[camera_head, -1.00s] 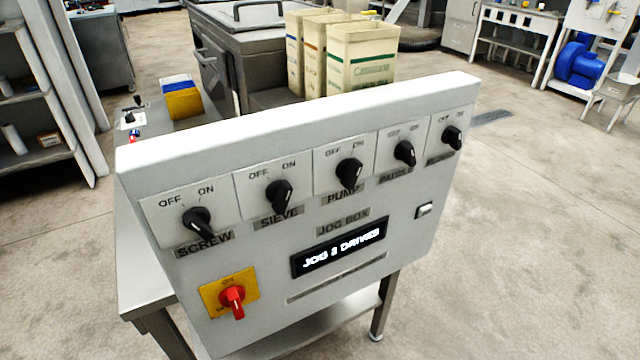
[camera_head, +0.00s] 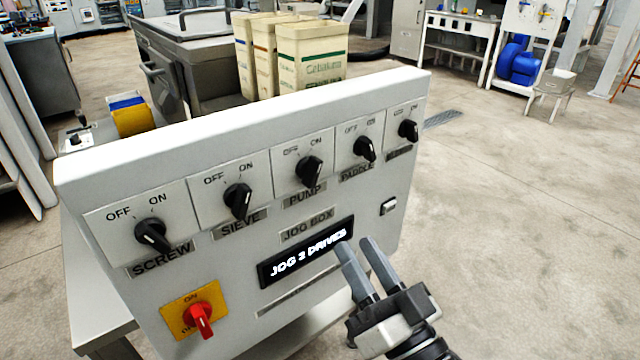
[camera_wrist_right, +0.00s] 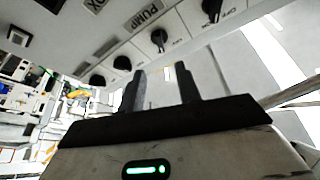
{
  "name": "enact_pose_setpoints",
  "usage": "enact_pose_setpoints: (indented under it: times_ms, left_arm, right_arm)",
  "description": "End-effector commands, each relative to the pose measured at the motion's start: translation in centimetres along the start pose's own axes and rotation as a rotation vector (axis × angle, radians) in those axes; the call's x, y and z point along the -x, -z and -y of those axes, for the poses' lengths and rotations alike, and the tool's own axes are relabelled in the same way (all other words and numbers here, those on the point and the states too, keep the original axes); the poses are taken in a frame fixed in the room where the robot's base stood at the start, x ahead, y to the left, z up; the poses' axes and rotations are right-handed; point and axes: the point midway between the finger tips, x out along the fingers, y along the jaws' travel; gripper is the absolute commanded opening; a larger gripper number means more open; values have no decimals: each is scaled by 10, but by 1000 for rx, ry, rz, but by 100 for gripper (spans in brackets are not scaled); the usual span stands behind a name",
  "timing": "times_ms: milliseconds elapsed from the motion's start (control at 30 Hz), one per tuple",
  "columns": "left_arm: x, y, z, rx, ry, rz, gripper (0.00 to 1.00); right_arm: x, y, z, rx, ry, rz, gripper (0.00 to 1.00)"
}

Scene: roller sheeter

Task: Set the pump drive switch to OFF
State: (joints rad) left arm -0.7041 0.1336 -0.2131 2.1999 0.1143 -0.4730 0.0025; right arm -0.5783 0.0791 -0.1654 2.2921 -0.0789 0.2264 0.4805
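The pump drive switch (camera_head: 310,171) is a black rotary knob in the middle of a row of knobs on the sloped grey panel (camera_head: 90,240). OFF and ON are printed above it and a PUMP label (camera_head: 305,195) sits below. I cannot tell clearly which mark it points at. In the right wrist view the knob (camera_wrist_right: 158,40) stands beyond the fingertips, beside the PUMP label. My right gripper (camera_head: 354,243) is open and empty, in front of the panel's lower right, below and right of the pump knob. My left gripper is out of view.
The screw knob (camera_head: 152,234) and sieve knob (camera_head: 238,200) lie left of pump; the paddle knob (camera_head: 364,149) lies right. A lit display (camera_head: 305,252) and a red-handled switch (camera_head: 199,320) sit lower. Cream containers (camera_head: 312,55) stand behind. Open floor lies to the right.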

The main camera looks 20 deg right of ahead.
Motion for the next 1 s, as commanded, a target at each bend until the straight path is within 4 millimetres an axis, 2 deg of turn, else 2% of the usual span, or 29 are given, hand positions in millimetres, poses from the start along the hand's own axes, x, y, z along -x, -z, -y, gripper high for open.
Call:
enact_pose_setpoints:
  times_ms: [33,300,500,700,1000]
  left_arm:
    - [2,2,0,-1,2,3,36]
    - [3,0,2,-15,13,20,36]
    - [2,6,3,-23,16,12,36]
    - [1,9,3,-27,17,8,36]
    - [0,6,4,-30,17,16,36]
  right_arm:
    - [-14,3,2,1,3,-6,34]
    - [-73,3,2,1,2,-3,34]
    - [-105,1,0,2,0,1,34]
    - [-119,0,0,1,-1,2,34]
    - [-120,-1,0,1,-1,3,34]
